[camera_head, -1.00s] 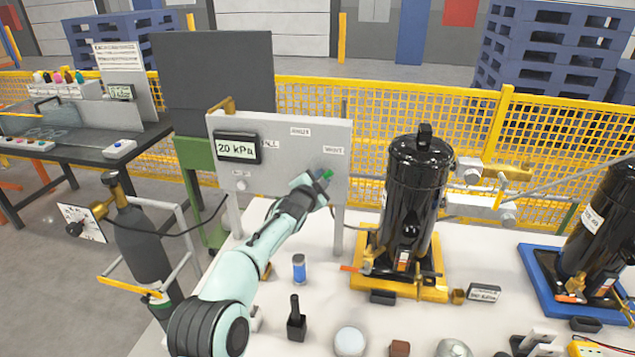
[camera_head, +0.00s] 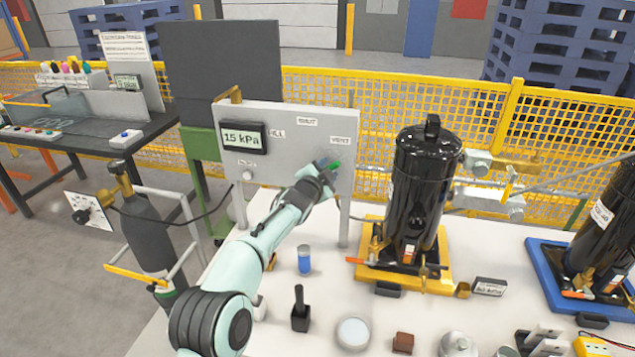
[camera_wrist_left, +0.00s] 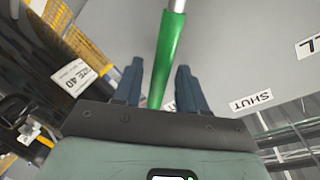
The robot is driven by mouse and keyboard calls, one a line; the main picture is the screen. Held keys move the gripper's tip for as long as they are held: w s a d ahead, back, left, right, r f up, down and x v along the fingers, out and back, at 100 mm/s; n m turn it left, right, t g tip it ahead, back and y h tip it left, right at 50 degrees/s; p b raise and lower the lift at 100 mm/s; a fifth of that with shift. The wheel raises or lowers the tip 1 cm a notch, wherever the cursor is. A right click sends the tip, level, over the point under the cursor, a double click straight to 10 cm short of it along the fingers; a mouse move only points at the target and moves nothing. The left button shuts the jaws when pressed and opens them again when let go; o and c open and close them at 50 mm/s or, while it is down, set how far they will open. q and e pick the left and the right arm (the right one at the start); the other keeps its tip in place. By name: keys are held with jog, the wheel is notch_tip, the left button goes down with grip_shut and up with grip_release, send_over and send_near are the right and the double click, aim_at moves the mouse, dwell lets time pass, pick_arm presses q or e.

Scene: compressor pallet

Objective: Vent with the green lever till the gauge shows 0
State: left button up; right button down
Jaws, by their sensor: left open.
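The gauge (camera_head: 243,138) on the grey panel (camera_head: 290,125) reads 15 kPa in the head view. The green lever (camera_head: 335,165) is at the panel's right side, under the VENT label (camera_head: 340,141). My left gripper (camera_head: 328,168) is at the lever, in front of the panel. In the left wrist view the green lever (camera_wrist_left: 165,62) runs between the two open dark fingers of the gripper (camera_wrist_left: 158,85), with a gap visible on each side. Its lower end is hidden behind the gripper body. My right gripper is not in view.
A black compressor (camera_head: 423,190) stands on a yellow tray (camera_head: 440,290) right of the panel. A blue tin (camera_head: 304,260) and a black tool (camera_head: 300,310) stand on the white table. A gas cylinder (camera_head: 148,235) stands left. A yellow mesh fence (camera_head: 420,105) runs behind.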

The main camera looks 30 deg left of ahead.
pick_arm(q)
jog(key=s+d+r+b, duration=0.1)
jog(key=s+b, duration=0.4)
jog(key=s, duration=0.7)
jog(key=shift+s+d+r+b, duration=0.15)
jog(key=shift+s+r+b, duration=0.1)
jog(key=shift+r+b, duration=0.2)
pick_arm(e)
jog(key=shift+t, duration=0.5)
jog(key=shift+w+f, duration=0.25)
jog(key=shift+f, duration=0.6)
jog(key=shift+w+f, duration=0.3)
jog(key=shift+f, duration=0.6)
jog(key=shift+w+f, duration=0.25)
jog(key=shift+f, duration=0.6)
